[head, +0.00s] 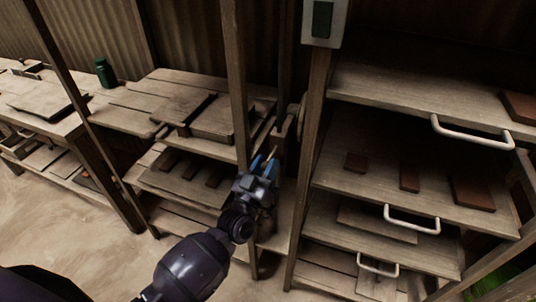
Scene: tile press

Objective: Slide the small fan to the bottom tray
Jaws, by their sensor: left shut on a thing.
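My left gripper (265,167), with blue fingertips, reaches up in the middle of the head view beside a wooden post. It is shut on a thin, light-coloured piece (270,153), mostly hidden by the fingers; I cannot tell what it belongs to. I cannot make out a small fan with certainty. On the right is a rack of wooden trays with pale handles. The lowest handle (378,266) is on the bottom tray (330,279), which is partly cut off by the picture's lower edge. My right gripper is not in view.
The middle tray (330,212) and upper tray (335,172) are above it; reddish-brown tiles (409,178) lie on the upper one. Wooden posts (236,80) stand close to my left arm. A green jar (105,72) stands on the left bench. Floor (40,215) is clear at left.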

